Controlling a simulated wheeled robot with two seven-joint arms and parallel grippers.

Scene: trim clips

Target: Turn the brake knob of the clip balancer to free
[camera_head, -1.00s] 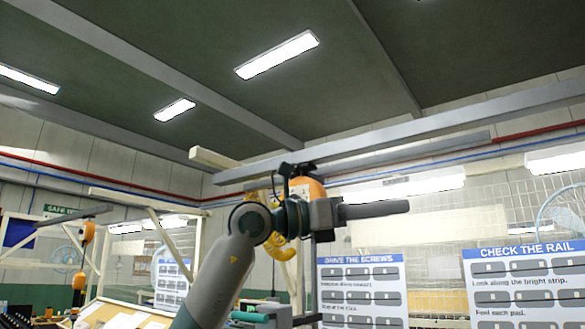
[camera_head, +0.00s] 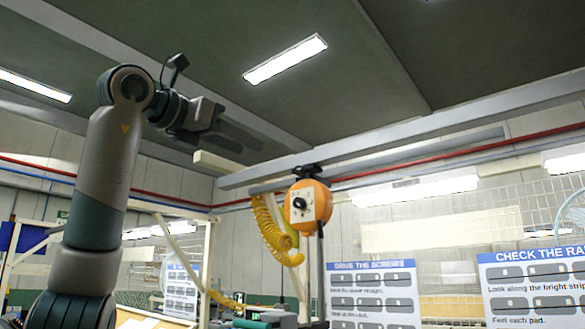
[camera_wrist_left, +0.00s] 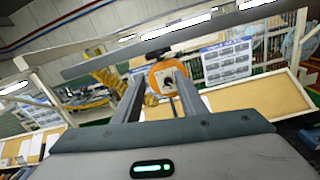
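The clip balancer (camera_head: 318,197) is an orange housing hung under a grey overhead rail, with a pale front plate. A round black brake knob (camera_head: 299,203) sits on that plate, with small marks around it too small to read. My left gripper (camera_head: 240,136) is raised up and left of the balancer, apart from it. In the left wrist view the balancer (camera_wrist_left: 156,82) shows beyond and between the two spread fingers of the left gripper (camera_wrist_left: 159,76), with nothing held. The knob is small and dark there. My right gripper is out of view.
A yellow coiled hose (camera_head: 268,222) hangs just left of the balancer. The grey rail (camera_head: 370,146) runs above it. Instruction boards (camera_head: 371,290) stand below right. The air between my left gripper and the balancer looks clear.

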